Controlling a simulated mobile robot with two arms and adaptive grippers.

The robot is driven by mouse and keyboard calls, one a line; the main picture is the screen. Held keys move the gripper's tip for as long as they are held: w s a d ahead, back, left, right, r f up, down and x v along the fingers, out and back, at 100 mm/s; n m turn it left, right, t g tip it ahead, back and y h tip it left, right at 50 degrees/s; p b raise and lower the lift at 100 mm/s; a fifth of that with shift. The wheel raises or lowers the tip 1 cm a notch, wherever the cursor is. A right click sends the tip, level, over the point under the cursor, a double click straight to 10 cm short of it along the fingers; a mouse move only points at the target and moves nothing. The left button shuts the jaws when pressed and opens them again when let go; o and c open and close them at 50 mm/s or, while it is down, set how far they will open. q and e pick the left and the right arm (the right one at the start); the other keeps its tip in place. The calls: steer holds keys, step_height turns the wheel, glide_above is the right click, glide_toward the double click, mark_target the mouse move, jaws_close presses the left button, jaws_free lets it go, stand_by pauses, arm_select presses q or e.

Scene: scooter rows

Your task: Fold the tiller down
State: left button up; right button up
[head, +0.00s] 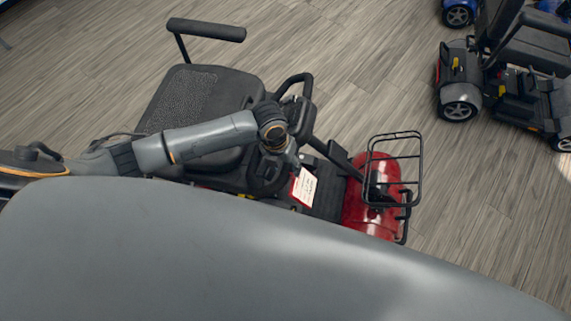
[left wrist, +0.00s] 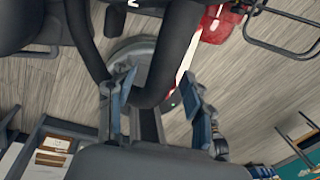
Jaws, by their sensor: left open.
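A red scooter (head: 368,212) with a black seat (head: 190,95) stands in the middle of the head view. Its black tiller (head: 338,155) leans from the red front up and back toward the seat, with a looped handle (head: 296,82) at the top. My left gripper (head: 290,160) reaches across the seat to the tiller's near side. In the left wrist view the left gripper (left wrist: 160,108) is open, with a dark curved handle bar (left wrist: 160,70) between or just beyond its fingers; contact is unclear. My right gripper is in neither view.
A wire basket (head: 395,168) sits on the scooter's front, and a white and red tag (head: 304,186) hangs near the gripper. Another scooter (head: 460,85) stands at the upper right. Wood floor (head: 370,60) lies clear between them. My grey body fills the foreground.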

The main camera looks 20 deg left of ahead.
arm_select(q)
jaws_close()
steer(key=shift+w+d+r+p, duration=0.2)
steer(key=shift+d+r+p, duration=0.7)
steer(key=shift+d+r, duration=0.3)
jaws_free()
steer(key=shift+f, duration=0.2)
step_height(320, 180, up, 12)
steer(key=a, duration=0.2)
